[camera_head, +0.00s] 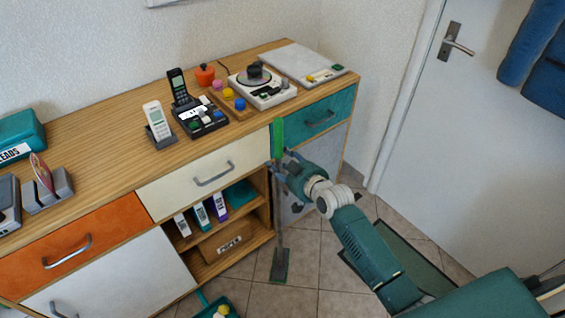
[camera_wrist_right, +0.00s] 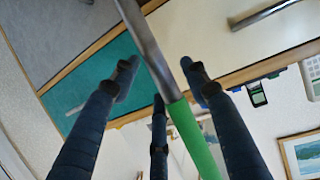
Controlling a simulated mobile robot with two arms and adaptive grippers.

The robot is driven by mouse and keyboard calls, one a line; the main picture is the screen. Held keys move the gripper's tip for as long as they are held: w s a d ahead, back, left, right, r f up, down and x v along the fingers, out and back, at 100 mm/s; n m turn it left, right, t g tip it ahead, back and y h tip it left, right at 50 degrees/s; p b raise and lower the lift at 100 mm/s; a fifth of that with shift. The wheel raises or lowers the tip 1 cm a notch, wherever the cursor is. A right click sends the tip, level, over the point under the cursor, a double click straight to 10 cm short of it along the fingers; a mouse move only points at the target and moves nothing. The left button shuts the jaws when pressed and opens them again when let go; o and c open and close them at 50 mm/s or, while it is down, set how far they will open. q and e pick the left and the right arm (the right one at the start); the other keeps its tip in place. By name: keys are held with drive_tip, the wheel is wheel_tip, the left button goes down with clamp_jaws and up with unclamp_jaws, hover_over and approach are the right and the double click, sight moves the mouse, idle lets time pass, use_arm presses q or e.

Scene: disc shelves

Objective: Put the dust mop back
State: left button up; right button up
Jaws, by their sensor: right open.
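The dust mop stands nearly upright in front of the sideboard. Its green grip (camera_head: 278,138) is at the top, and its flat green-edged head (camera_head: 280,266) is on the tiled floor. My right gripper (camera_head: 281,167) is at the pole just below the green grip. In the right wrist view the grey pole and green grip (camera_wrist_right: 193,138) pass between the spread fingers of the open right gripper (camera_wrist_right: 162,82). Whether a finger touches the pole cannot be told. My left gripper is not in view.
The wooden sideboard (camera_head: 100,150) has a cream drawer (camera_head: 170,185), a teal drawer (camera_head: 335,113) and an open shelf with boxes. Phones and small items stand on top. A teal bin (camera_head: 240,308) is on the floor. A door (camera_head: 430,130) and dark mat (camera_head: 415,250) are at the right.

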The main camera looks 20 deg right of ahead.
drive_tip(key=v, duration=1.2)
drive_tip(key=shift+p, duration=0.3)
drive_tip(key=shift+f, duration=0.1)
drive_tip(key=s+d+f+g+h, duration=0.15)
drive_tip(key=s+f, duration=0.35)
drive_tip(key=f, duration=0.6)
drive_tip(key=s+f+m+g, duration=0.1)
drive_tip(key=s+f+g, duration=0.35)
drive_tip(key=f, duration=0.75)
drive_tip(key=s+d+f+h, duration=0.1)
drive_tip(key=s+f, duration=0.6)
drive_tip(key=f, duration=0.4)
drive_tip(key=s+f+g, duration=0.2)
drive_tip(key=s+f, duration=0.3)
drive_tip(key=s, duration=0.6)
drive_tip(key=s+a+f+g, duration=0.1)
drive_tip(key=s+f+g, duration=0.1)
drive_tip(key=s+f, duration=0.4)
drive_tip(key=s+f+n+g, duration=0.1)
drive_tip(key=s+f, duration=0.5)
drive_tip(key=s, duration=0.9)
drive_tip(key=shift+s+a+g, duration=0.3)
drive_tip(key=shift+g, duration=0.4)
drive_tip(key=shift+s, duration=0.1)
